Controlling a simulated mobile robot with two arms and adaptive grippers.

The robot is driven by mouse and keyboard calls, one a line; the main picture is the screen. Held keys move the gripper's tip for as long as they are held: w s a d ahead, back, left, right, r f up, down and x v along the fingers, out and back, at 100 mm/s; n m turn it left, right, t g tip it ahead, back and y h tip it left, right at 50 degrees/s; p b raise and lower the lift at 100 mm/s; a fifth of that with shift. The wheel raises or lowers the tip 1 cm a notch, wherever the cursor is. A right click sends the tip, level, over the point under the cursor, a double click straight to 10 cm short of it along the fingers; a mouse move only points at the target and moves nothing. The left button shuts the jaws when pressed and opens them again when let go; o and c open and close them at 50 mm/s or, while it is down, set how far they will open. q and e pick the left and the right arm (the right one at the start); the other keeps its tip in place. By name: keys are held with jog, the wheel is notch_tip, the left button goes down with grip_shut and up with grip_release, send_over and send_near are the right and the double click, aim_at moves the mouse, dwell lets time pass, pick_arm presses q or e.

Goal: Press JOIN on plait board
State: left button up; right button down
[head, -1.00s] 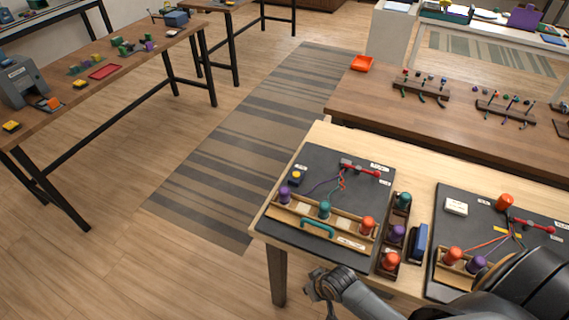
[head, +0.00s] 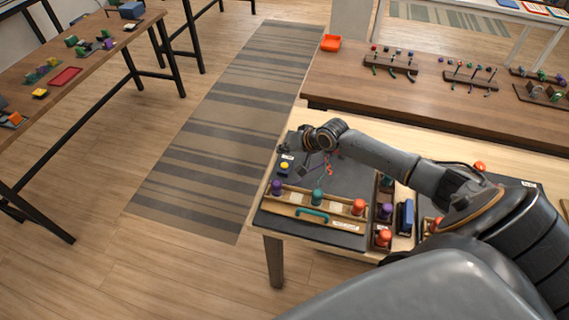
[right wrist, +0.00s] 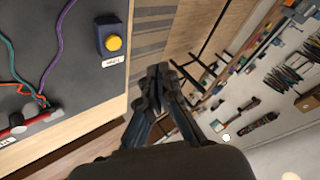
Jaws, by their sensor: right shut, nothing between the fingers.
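The dark plait board (head: 266,217) lies on the light wooden table. Its yellow button (head: 285,166) sits on a dark block near the far left corner, with a small white label beside it. The button also shows in the right wrist view (right wrist: 113,43), to the left of my fingers. My right gripper (head: 284,148) is shut and empty, just beyond the button in the head view and apart from it. In the right wrist view its fingertips (right wrist: 158,72) meet. Purple, teal and red cords lie on the board, partly hidden by my right arm. My left gripper is out of view.
A wooden rack with purple (head: 276,187), teal (head: 318,196) and red (head: 358,206) pegs runs along the board's near side. A peg tray and a blue block (head: 405,217) stand to its right. My arm largely hides a second board.

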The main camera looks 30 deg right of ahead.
aim_at(287, 166)
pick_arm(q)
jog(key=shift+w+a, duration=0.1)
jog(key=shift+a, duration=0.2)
pick_arm(e)
jog(key=shift+w+d+r+m, duration=0.2)
jog(key=shift+w+d+r, duration=0.2)
jog(key=shift+d, duration=0.15)
jog(key=shift+w+d+r+m, duration=0.2)
jog(key=shift+w+d+r, duration=0.15)
jog(key=shift+d, duration=0.2)
jog(key=shift+f, duration=0.1)
notch_tip(287, 166, down, 8)
jog(key=b, duration=0.7)
jog(key=shift+b, duration=0.35)
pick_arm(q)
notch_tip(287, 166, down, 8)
pick_arm(e)
jog(key=shift+f, duration=0.4)
pick_arm(q)
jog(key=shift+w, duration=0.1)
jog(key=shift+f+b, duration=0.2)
jog(key=shift+b, duration=0.15)
pick_arm(e)
jog(key=shift+f, duration=0.4)
